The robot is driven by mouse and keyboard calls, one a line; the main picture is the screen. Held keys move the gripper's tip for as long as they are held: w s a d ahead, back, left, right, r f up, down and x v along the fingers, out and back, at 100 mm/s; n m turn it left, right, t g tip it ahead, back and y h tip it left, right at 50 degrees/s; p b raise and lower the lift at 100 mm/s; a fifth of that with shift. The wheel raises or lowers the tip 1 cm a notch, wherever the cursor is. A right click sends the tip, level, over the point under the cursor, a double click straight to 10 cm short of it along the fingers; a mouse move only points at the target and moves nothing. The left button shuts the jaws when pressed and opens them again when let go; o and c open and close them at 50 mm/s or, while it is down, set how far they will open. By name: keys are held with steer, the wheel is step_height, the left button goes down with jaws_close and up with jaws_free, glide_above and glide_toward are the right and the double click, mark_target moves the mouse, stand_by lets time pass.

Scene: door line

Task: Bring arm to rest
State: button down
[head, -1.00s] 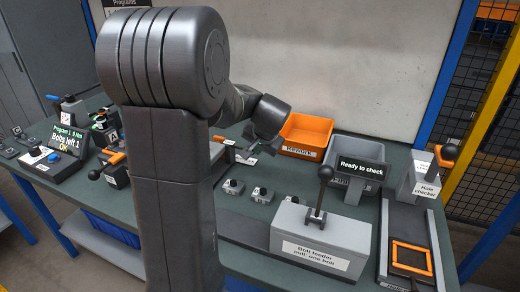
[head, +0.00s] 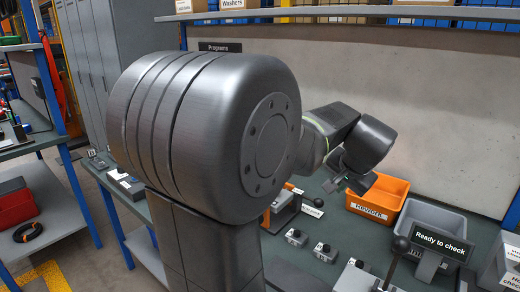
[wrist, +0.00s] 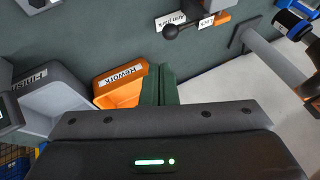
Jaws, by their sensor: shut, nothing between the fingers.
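My arm rises in the front middle of the head view, its large grey joint covering much of the bench. My gripper (head: 337,184) hangs over the bench, just left of the orange Rework bin (head: 377,201) in the picture. In the wrist view its two green fingers (wrist: 161,72) are together with nothing between them, and the Rework bin (wrist: 118,88) lies to their left. I cannot tell the exact height of the gripper above the bench.
A grey bin (head: 432,220) stands right of the orange bin, behind a "Ready to check" sign (head: 437,243). Small button boxes (head: 325,252) and a black-knobbed lever (head: 400,245) stand in front. A shelf (head: 360,12) runs above. Another bench (head: 50,205) is at left.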

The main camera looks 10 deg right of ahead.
steer(key=b+x, duration=0.1)
steer(key=x, duration=1.2)
steer(key=shift+w+f, duration=0.25)
steer(key=shift+a, duration=0.15)
